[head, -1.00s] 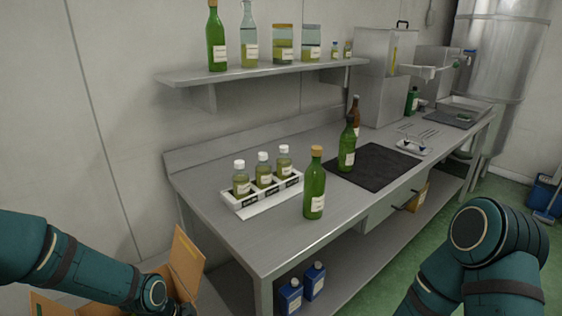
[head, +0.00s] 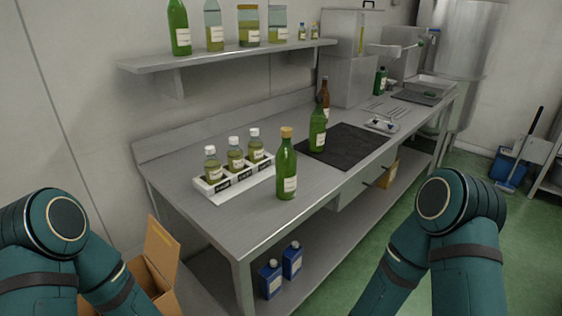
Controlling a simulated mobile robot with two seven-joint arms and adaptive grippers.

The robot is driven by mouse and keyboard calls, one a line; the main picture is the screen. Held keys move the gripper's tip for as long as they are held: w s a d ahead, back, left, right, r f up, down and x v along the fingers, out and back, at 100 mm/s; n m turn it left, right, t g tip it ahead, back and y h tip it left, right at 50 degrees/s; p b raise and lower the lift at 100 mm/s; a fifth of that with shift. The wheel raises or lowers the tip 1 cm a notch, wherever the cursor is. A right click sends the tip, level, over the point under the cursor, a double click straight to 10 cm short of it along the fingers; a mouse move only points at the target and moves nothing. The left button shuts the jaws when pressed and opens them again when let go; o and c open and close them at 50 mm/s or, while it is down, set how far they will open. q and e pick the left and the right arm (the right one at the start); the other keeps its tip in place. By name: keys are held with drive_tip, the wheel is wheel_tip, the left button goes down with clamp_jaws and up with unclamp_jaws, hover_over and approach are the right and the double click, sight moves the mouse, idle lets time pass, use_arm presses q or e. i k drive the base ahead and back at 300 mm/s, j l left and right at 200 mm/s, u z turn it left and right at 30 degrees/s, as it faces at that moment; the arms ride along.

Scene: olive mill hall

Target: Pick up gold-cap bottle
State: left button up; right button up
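The gold-cap bottle (head: 287,168) is green glass with a white label and a gold cap. It stands upright near the front edge of the steel table (head: 255,212), right of a white rack (head: 232,188) with small bottles. Another green bottle (head: 318,130) with a dark cap stands behind it, by a black mat (head: 345,148). My two arms show at the lower left and lower right. Both grippers are out of the picture, so nothing shows of their state.
A brown bottle (head: 324,92) stands farther back. A wall shelf (head: 225,54) holds several bottles and jars. Blue containers (head: 292,261) stand on the lower shelf. An open cardboard box (head: 160,260) is at the lower left.

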sight(286, 158)
drive_tip(key=u, duration=0.75)
drive_tip(key=l+u, duration=0.5)
drive_tip(key=u, duration=0.2)
drive_tip(key=l+u, duration=0.35)
drive_tip(key=k+l+u, duration=0.1)
drive_tip(key=l+u, duration=0.15)
drive_tip(key=l, duration=0.2)
drive_tip(key=k+l+u, duration=0.25)
drive_tip(key=l, duration=0.15)
drive_tip(key=i, duration=0.1)
